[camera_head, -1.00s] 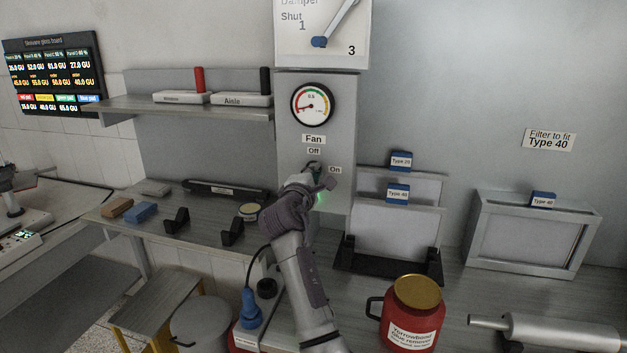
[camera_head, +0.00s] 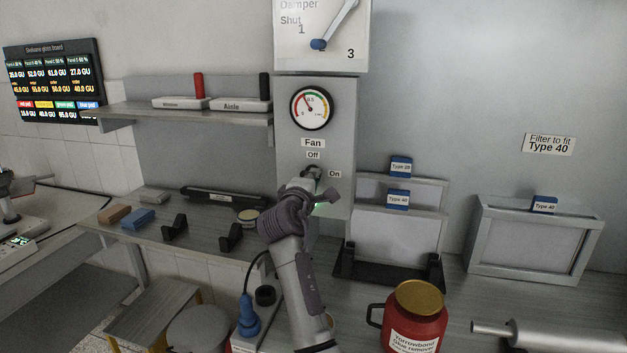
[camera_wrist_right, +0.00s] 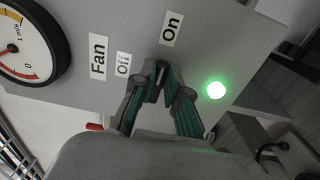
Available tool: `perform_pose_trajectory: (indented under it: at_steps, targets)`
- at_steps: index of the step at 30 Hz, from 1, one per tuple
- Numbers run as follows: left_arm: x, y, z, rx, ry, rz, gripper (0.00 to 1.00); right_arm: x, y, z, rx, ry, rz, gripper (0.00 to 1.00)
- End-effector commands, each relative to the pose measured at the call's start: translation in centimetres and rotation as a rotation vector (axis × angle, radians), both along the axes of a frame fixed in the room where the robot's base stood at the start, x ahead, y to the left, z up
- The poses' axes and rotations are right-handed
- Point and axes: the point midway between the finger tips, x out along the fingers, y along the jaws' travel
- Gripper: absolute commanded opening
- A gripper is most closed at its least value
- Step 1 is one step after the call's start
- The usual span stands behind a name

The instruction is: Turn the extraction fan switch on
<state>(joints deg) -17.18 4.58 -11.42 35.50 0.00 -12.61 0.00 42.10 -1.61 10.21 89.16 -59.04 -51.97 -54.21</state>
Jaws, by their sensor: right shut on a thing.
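The fan panel (camera_head: 345,120) carries the labels Fan, Off and On. My right gripper (camera_head: 311,172) is at the panel just below the Off label and left of the On label. In the right wrist view its fingers (camera_wrist_right: 161,75) close together on the small dark fan switch (camera_wrist_right: 161,68), beside the On label (camera_wrist_right: 171,28). The fingers hide most of the switch, so its exact angle is hard to tell. A green lamp (camera_wrist_right: 216,90) glows on the panel. The round gauge (camera_head: 312,108) above has its needle pointing up and left. My left gripper is not in view.
A damper dial (camera_head: 335,35) is above the panel. Filters in a black rack (camera_head: 390,267) stand right of my arm, with a red glue-remover pot (camera_head: 410,325) in front. A shelf (camera_head: 190,117) and small blocks are at left.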

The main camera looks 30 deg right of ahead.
Motion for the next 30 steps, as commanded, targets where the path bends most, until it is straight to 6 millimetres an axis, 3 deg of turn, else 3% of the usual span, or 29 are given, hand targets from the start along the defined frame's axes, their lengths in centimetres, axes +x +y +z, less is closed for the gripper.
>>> perform_pose_trajectory:
  at_steps: [1, 2, 6, 17, 30]
  targets:
    - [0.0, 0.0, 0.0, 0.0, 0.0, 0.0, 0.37, 0.0, 0.0, 0.2, 0.001, -0.006, 0.002, 0.0]
    - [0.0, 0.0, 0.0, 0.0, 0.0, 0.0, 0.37, 0.0, 0.0, 0.2, 0.001, -0.006, 0.002, 0.18]
    - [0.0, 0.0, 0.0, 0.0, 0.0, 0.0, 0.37, 0.0, 0.0, 0.2, 0.0, -0.004, 0.002, 0.39]
    - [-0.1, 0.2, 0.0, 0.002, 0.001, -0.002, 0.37, -0.3, 0.4, 0.0, -0.002, -0.001, 0.001, 0.39]
    - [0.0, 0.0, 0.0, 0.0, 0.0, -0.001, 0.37, -5.7, 6.9, 0.0, 0.001, -0.003, 0.004, 0.39]
